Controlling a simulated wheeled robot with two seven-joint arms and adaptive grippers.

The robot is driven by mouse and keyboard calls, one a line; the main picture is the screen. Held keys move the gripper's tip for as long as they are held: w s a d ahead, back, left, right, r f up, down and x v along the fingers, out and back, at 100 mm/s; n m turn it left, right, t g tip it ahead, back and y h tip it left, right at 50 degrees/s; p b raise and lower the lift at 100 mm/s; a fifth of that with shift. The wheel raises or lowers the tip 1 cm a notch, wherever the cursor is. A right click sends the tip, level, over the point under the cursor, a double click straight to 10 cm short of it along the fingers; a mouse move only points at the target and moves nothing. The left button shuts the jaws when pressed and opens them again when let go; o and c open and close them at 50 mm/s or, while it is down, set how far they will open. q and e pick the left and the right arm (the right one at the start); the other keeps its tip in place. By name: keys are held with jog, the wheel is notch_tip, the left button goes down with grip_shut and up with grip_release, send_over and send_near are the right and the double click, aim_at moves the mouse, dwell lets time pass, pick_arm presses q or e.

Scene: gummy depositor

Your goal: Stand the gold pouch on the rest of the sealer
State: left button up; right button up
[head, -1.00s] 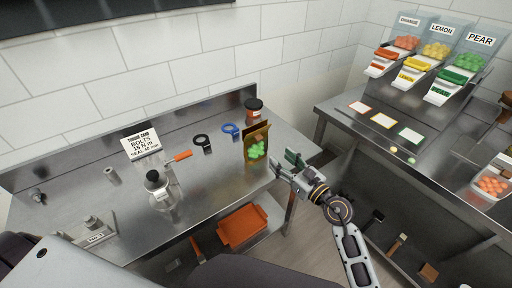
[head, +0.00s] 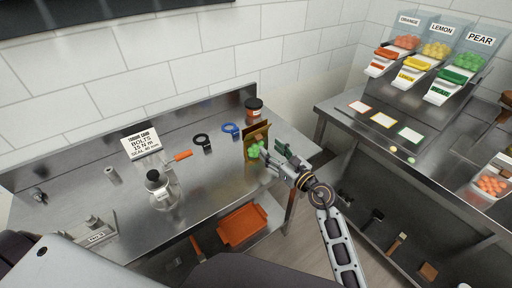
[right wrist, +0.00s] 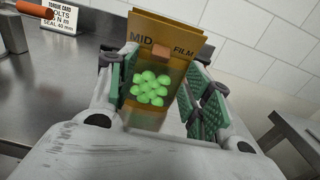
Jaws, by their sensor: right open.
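The gold pouch (head: 257,131) stands upright on the steel bench near its right end, with green gummies showing in its front window. In the right wrist view the pouch (right wrist: 165,38) is marked "MID FILM". My right gripper (head: 268,151) is at the pouch's front right side. Its green-padded fingers are open, one on each side of the pouch in the right wrist view (right wrist: 158,98); whether either pad touches is unclear. I cannot clearly identify the sealer or its rest. My left gripper is not in view.
A dark-lidded jar (head: 253,106) stands behind the pouch. A blue ring (head: 231,129), a black ring (head: 202,141), a torque card (head: 141,142) and a clear bottle (head: 158,188) are to its left. A gap separates this bench from the gummy dispenser counter (head: 345,115).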

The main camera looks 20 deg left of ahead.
jog(key=shift+w+a, duration=0.1)
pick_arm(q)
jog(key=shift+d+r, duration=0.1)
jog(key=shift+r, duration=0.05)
pick_arm(e)
jog(key=shift+x, duration=2.45)
grip_shut()
jog(key=shift+r, duration=0.1)
jog(key=shift+r+p, duration=0.3)
jog(key=shift+r, duration=0.15)
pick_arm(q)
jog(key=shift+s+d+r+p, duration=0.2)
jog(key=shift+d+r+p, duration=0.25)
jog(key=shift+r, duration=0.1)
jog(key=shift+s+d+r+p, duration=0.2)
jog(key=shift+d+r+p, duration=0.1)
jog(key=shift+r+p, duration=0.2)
pick_arm(e)
notch_tip(320, 180, up, 9)
send_over(259, 137)
jog(key=v, duration=0.2)
